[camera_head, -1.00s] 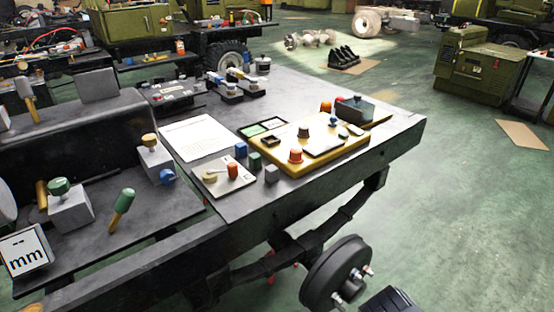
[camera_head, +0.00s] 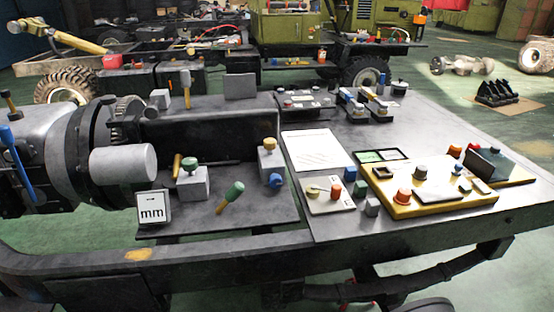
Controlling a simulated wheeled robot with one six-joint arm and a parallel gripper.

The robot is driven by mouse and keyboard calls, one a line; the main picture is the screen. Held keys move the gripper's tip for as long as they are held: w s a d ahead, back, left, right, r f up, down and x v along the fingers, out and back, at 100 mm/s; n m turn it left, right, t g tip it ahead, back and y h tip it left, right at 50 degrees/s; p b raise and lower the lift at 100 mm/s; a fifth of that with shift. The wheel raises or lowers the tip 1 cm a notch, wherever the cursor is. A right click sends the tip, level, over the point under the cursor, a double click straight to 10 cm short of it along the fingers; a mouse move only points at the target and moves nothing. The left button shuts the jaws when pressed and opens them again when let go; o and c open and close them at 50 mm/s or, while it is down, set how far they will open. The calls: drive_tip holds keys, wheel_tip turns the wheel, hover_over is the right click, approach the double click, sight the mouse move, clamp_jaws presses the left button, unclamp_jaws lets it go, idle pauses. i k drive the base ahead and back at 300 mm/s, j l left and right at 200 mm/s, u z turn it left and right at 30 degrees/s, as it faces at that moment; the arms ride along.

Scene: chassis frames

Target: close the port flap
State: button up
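I cannot tell for sure which part is the port flap. A dark grey flap-like plate (camera_head: 487,163) stands raised and tilted at the right end of the bench, on a small yellow base (camera_head: 520,173) behind the larger yellow panel. Another grey plate (camera_head: 240,86) stands upright on the long dark housing (camera_head: 212,126) left of centre. No opening behind either plate can be made out. My gripper and arm are not in view.
The yellow panel (camera_head: 404,209) carries knobs and a dark plate. A white card with a knob (camera_head: 317,206), small cubes and a paper sheet (camera_head: 317,150) lie beside it. A large cylinder (camera_head: 122,163) juts out at left. Green floor (camera_head: 530,246) is open at right.

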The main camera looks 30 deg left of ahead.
sight(238, 85)
drive_tip(key=u, duration=1.7)
